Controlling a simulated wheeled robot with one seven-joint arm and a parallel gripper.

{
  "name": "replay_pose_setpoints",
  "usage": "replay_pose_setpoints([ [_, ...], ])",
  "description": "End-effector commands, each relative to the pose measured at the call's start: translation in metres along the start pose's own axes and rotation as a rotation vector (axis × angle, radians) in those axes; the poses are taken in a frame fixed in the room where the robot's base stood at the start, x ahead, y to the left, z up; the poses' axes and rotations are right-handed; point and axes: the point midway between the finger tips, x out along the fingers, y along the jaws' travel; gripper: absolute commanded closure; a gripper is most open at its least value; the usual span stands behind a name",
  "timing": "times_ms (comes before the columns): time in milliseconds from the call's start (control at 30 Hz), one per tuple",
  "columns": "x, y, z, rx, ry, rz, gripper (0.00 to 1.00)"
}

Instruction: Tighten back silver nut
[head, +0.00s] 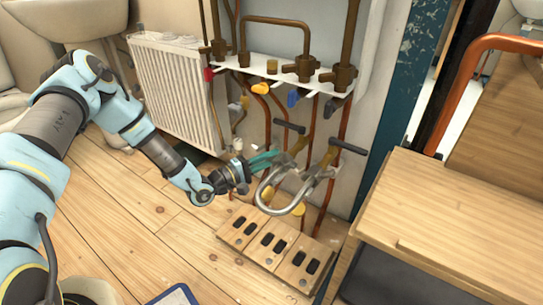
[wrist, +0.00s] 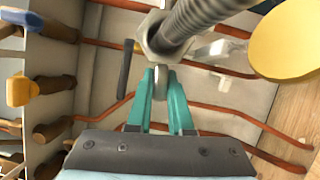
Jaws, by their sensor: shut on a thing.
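In the wrist view, the silver nut (wrist: 157,42) is a faceted collar at the end of a ribbed silver hose (wrist: 190,22). My gripper (wrist: 160,82) has its teal fingers closed on a silver rounded part at the nut's near side. In the head view, my gripper (head: 268,157) reaches from the left to the back end of the U-shaped silver hose (head: 283,211). The fingers hide most of the back nut there. The hose's other end meets the pipe fitting to the right.
Two dark-handled valves (head: 348,147) stand close above the hose. Copper pipes run behind it. A wooden block with dark slots (head: 276,246) lies below on the floor. A white radiator (head: 176,92) is left, and a wooden bench (head: 463,222) right. A yellow round knob (wrist: 285,40) is near the hose.

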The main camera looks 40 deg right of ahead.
Motion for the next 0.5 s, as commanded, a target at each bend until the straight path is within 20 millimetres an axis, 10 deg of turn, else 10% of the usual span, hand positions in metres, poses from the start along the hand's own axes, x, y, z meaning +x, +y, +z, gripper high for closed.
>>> replay_pose_setpoints([
  [500, 0.001, 0.025, 0.006, 0.438, -0.001, -0.184, 1.0],
])
